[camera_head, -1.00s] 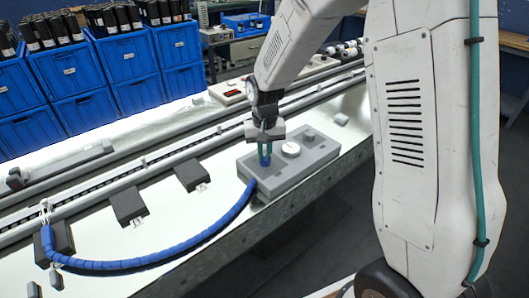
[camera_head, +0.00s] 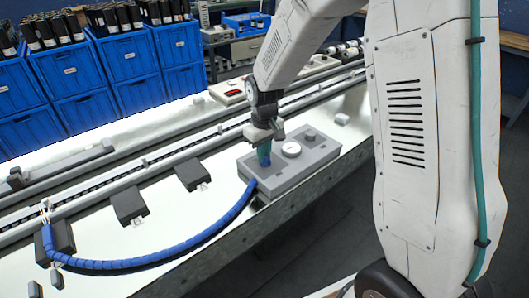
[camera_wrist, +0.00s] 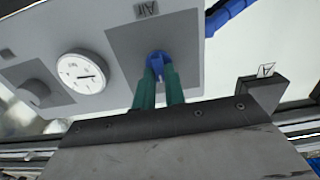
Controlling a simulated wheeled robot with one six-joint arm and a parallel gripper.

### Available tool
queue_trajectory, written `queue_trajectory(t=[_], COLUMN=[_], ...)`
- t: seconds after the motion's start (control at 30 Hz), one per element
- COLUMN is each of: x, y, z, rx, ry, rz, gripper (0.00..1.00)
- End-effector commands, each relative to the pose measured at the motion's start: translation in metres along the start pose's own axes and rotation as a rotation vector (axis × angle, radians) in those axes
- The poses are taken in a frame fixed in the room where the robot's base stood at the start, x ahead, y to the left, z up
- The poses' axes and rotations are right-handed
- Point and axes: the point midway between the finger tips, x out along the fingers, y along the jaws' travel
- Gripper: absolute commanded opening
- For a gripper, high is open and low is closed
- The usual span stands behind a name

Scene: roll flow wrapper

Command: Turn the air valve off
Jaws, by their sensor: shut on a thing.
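The blue air valve handle (camera_wrist: 158,62) sits on a grey panel labelled "Air" in the wrist view. My gripper (camera_wrist: 160,75) has its green fingers shut on the blue handle, one finger on each side. In the head view my gripper (camera_head: 264,152) points down at the left end of the grey valve box (camera_head: 302,163), and the handle is mostly hidden by the fingers. A round white gauge (camera_wrist: 82,73) sits beside the valve on the same box; it also shows in the head view (camera_head: 291,149).
A blue hose (camera_head: 160,262) runs from the box's left end in a curve over the white table. A grey knob (camera_wrist: 33,92) sits beyond the gauge. Dark blocks (camera_head: 129,206) and a rail stand nearby. Blue crates (camera_head: 95,62) line the back.

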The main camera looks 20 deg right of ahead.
Motion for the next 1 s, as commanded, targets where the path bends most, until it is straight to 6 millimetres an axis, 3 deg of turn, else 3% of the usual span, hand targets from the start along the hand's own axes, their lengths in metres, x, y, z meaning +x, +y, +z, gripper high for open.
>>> queue_trajectory(t=[0.5, 1.0], x=[-0.0005, -0.0006], y=[-0.0027, -0.0032], z=[0.0003, 0.0006], rx=[-0.401, -0.520], ry=[0.001, 0.001], rz=[0.001, 0.001], gripper=[0.00, 0.00])
